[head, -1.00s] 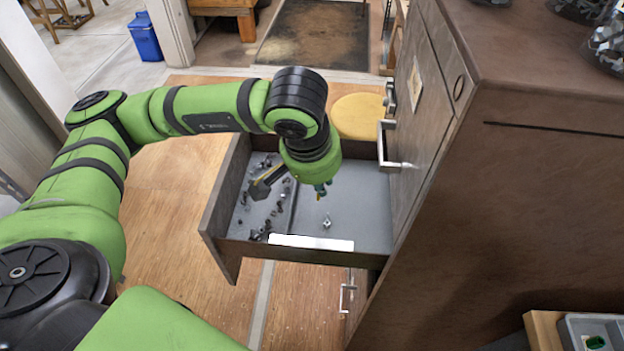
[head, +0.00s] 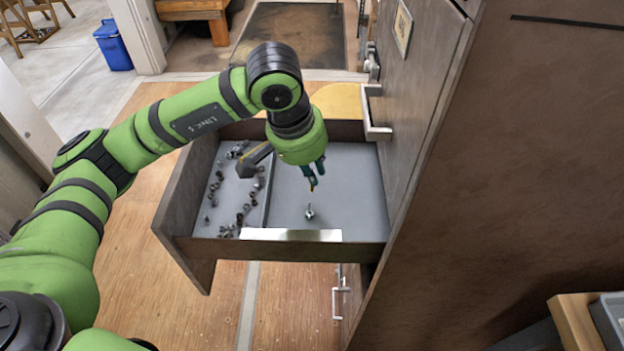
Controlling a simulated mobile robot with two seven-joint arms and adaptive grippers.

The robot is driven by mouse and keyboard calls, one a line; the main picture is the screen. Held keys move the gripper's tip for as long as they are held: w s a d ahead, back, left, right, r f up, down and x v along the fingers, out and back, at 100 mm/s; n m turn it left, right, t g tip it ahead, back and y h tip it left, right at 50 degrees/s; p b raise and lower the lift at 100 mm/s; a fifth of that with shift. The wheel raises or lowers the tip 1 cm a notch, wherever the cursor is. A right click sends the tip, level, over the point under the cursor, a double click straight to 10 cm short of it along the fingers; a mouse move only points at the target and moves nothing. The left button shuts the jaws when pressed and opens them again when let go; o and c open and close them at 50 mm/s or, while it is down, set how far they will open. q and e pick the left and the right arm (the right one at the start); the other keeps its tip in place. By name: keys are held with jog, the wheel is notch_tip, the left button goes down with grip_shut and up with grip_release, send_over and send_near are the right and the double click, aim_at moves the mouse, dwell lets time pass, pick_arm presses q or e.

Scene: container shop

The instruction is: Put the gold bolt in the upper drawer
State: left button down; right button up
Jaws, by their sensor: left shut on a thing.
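The upper drawer (head: 283,249) is pulled out of the brown cabinet (head: 520,150). A divider splits it into a left and a right compartment. My left gripper (head: 313,186) points down over the right compartment. It is shut on the gold bolt (head: 312,189), of which only a small yellowish bit shows between the fingertips. A small silver metal piece (head: 309,212) is on the floor of the right compartment, just below the gripper. My right gripper is not in view.
The left compartment holds several small dark and silver fasteners (head: 240,212) and a hammer-like tool (head: 254,160). A lower drawer handle (head: 340,292) shows under the open drawer. A round yellow seat (head: 340,102) stands behind it. A grey tray (head: 608,318) is at the lower right.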

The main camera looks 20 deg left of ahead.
pick_arm(q)
notch_tip(320, 180, down, 4)
jog(key=shift+r, duration=0.2)
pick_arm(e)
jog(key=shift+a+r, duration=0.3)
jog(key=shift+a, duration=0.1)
pick_arm(q)
jog(key=shift+f, duration=0.2)
jog(key=c, duration=1.3)
grip_release()
jog(key=shift+r, duration=0.1)
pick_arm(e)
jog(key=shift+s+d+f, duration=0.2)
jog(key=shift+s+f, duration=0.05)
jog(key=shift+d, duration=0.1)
